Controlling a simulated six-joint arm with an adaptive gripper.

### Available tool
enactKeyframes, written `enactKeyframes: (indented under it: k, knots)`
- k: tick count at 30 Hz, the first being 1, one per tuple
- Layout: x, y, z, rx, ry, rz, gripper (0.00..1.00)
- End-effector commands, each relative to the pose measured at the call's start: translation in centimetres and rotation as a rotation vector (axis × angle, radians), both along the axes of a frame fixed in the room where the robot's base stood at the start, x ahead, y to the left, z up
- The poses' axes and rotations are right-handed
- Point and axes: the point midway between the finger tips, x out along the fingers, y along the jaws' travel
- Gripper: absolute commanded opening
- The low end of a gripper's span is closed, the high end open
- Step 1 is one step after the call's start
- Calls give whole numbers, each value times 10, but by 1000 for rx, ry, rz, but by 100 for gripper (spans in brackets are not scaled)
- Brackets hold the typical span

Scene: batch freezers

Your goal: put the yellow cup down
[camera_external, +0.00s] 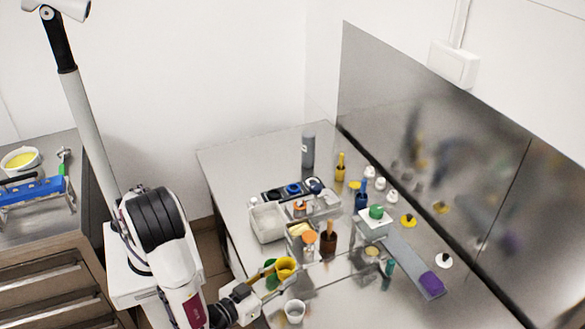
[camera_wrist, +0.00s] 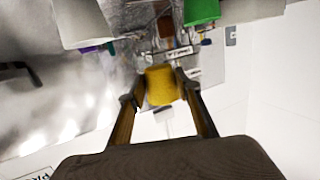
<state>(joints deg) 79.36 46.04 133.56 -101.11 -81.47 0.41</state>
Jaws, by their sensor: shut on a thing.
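The yellow cup (camera_external: 286,268) is held by my gripper (camera_external: 262,285) over the near left part of the steel table (camera_external: 225,165). In the wrist view the yellow cup (camera_wrist: 161,85) sits between the two fingers of my gripper (camera_wrist: 160,92), which are shut on it. The cup looks tilted in the external view. Whether its base touches the table is hard to tell.
A white cup (camera_external: 294,311) stands near the front edge, right of my gripper. A brown container (camera_external: 328,244) with a handle, a white bin (camera_external: 267,222) and a grey board with a purple end (camera_external: 432,284) stand farther back. Some bare steel lies between them.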

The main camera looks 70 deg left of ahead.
Motion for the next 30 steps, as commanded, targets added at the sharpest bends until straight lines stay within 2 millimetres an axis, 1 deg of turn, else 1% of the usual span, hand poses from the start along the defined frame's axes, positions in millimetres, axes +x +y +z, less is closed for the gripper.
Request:
enactKeyframes:
  k: [5, 14, 20, 30]
  knots:
    - [16, -7, 4, -2, -1, -31, 25]
    - [58, -25, 18, -3, -1, -128, 25]
    - [87, -35, 33, -3, -1, -200, 25]
    - [137, -47, 66, -3, -2, -329, 25]
